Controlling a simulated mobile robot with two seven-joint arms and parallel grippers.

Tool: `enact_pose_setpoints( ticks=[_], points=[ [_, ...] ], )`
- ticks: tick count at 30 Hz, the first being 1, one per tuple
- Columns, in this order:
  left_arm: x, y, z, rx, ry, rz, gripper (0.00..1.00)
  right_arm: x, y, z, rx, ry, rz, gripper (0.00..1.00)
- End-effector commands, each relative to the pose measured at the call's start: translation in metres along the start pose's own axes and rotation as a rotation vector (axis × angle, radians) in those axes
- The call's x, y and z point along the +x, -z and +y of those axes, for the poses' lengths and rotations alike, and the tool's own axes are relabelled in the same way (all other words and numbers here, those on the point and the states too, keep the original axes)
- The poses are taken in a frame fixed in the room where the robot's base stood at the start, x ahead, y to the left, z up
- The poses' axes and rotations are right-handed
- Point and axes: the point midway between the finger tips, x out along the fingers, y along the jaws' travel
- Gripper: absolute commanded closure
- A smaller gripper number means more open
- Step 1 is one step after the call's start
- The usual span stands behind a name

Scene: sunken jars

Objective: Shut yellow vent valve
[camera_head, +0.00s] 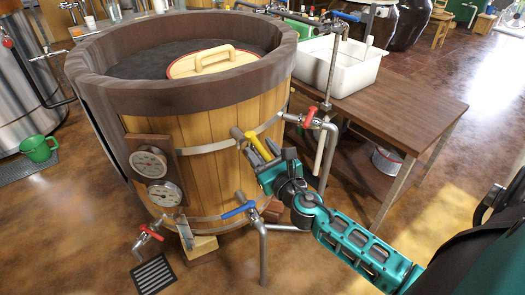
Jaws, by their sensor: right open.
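The yellow vent valve handle (259,147) is on the front right side of the wooden vat (210,160), by a metal band. The gripper hides part of the valve body and pipe. My left gripper is not in view.
A red-handled valve (311,117) stands right of the gripper. A blue-handled valve (239,209) and another red-handled valve (151,233) are low in front. Two gauges (150,161) sit on the vat. A wooden table (405,100) with a white basin (340,67) stands right.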

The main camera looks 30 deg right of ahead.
Motion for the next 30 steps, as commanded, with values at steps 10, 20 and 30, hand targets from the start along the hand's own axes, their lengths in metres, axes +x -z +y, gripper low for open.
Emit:
enact_pose_setpoints(
  ticks=[10,20,30],
  points=[
    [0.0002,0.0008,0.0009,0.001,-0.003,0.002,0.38,-0.0004,0.0,-0.0001,0.001,0.001,0.0,0.81],
    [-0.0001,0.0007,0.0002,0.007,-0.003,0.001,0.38,-0.0005,0.0,0.0,0.001,0.0,0.0,1.0],
    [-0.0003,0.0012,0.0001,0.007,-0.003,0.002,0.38,-0.0002,-0.0003,0.0009,0.001,0.003,0.001,1.0]
  ],
)
